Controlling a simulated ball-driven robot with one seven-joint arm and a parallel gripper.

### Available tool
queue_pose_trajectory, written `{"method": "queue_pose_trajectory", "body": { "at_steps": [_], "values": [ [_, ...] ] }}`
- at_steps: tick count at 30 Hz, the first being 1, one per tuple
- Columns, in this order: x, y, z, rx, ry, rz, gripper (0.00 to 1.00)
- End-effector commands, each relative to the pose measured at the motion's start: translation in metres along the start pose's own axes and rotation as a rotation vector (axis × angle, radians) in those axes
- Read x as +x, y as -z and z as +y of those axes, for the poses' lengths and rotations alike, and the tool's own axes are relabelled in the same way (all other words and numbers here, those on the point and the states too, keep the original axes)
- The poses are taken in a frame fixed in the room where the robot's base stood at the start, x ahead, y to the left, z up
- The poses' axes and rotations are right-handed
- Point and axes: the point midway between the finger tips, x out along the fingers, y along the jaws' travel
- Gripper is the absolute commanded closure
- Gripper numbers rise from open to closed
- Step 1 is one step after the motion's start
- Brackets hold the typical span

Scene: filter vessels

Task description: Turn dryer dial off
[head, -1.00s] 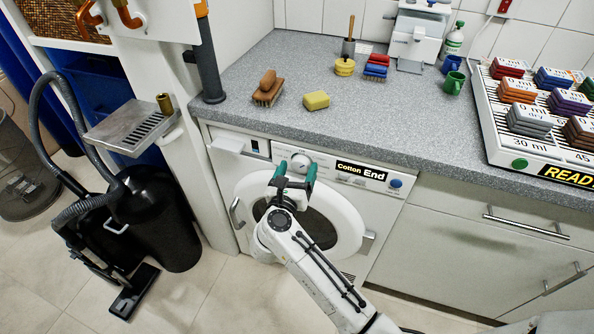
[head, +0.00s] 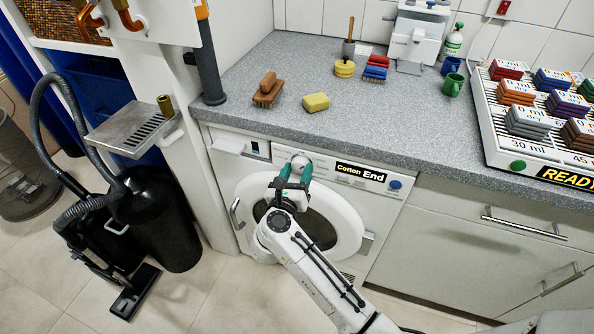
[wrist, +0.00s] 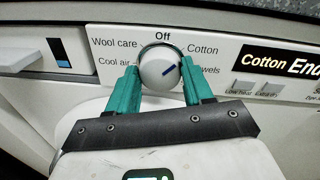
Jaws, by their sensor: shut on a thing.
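The dryer dial (wrist: 158,72) is a round pale knob on the white front panel. Its blue mark points right and slightly up, between the labels "Cotton" and the partly covered "...wels". "Off" is printed directly above the knob. My gripper (wrist: 160,75) has its two green fingers on the left and right sides of the dial, shut on it. In the head view my gripper (head: 296,172) reaches up to the dial (head: 301,161) from below. The dryer (head: 352,205) stands under the counter, its round door below the dial.
A display (head: 361,172) right of the dial reads "Cotton End". The grey counter (head: 400,130) juts just above the panel and holds brushes and a yellow sponge (head: 316,102). A black vacuum cleaner (head: 165,225) stands on the floor at the left.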

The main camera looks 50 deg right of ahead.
Motion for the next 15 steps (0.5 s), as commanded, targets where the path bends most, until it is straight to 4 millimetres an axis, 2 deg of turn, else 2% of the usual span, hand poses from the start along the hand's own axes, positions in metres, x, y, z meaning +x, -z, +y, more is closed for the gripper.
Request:
{"method": "queue_pose_trajectory", "body": {
  "at_steps": [15],
  "values": [
    [-0.0005, -0.0055, 0.0007, -0.387, -0.008, 0.025, 0.8]
  ]
}}
